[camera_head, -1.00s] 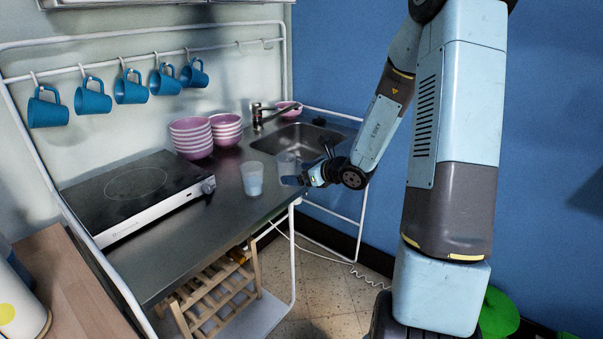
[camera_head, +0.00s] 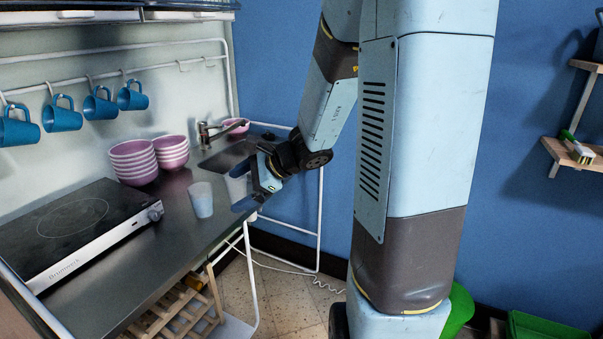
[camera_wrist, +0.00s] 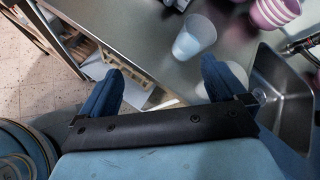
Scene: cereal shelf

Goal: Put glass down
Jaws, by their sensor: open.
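Two pale translucent glasses stand upright on the steel counter (camera_head: 135,240). The nearer glass (camera_head: 201,199) is left of my gripper in the head view. The other glass (camera_head: 237,186) stands just behind it, close to my fingers and near the sink. My gripper (camera_head: 252,188) is open at the counter's right front edge, with its two fingers apart. The wrist view shows my open gripper (camera_wrist: 160,72) with nothing held between the fingers. There, one glass (camera_wrist: 193,37) is beyond the right finger, and a whitish round shape beside that finger is partly hidden.
A sink (camera_head: 228,158) is behind my gripper. Two stacks of pink bowls (camera_head: 134,161) stand at the back, and a black hob (camera_head: 75,222) is at left. Blue mugs (camera_head: 132,96) hang above. Counter between hob and glasses is clear.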

